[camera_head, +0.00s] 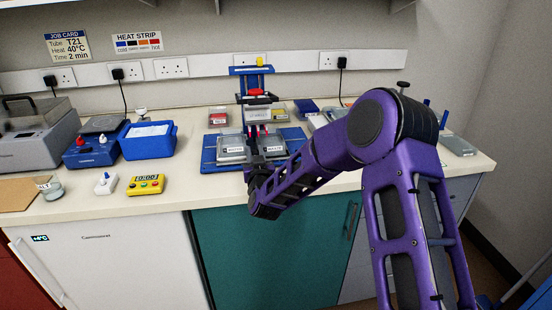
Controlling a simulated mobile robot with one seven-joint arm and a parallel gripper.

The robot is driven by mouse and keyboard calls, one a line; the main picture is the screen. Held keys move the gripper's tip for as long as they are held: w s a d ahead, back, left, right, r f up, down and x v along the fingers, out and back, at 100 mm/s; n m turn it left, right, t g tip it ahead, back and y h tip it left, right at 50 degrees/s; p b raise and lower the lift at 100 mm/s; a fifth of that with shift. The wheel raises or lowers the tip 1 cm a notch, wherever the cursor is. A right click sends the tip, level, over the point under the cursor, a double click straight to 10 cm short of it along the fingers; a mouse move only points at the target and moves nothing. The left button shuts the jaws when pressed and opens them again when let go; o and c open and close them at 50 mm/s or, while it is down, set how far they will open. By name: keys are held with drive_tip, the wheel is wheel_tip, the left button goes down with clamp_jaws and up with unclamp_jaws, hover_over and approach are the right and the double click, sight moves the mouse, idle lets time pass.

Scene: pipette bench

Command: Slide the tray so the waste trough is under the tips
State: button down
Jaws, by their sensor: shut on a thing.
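The blue tray (208,157) lies on the bench in front of the blue pipette stand (250,72). Two grey labelled troughs sit on it: a left trough (231,146) and a right trough (272,145). Their labels are too small to read surely, so I cannot tell which is the waste trough. The stand's grey head (258,115) is above and between the troughs; the tips below it are hard to make out. My gripper (257,163) is at the tray's front edge, shut on the tray; the fingers are mostly hidden by my wrist.
A red-labelled box (218,118) and another (278,113) stand behind the tray. To the left are a blue tub (147,142), a yellow timer (146,184) and a small white device (105,183). The bench front edge runs close below my wrist.

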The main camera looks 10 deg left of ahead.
drive_tip(key=a, duration=0.2)
drive_tip(key=s+a+b, duration=0.1)
drive_tip(key=a, duration=0.1)
drive_tip(key=shift+s+a+r, duration=0.1)
drive_tip(key=shift+s+a, duration=0.05)
drive_tip(key=shift+a, duration=0.1)
drive_tip(key=c, duration=0.7)
unclamp_jaws()
drive_tip(key=shift+a, duration=0.15)
drive_tip(key=shift+s, duration=0.1)
drive_tip(key=shift+s+d, duration=0.2)
drive_tip(key=shift+s, duration=0.05)
drive_tip(key=v, duration=1.6)
drive_tip(key=shift+s+d, duration=0.1)
drive_tip(key=shift+s, duration=0.2)
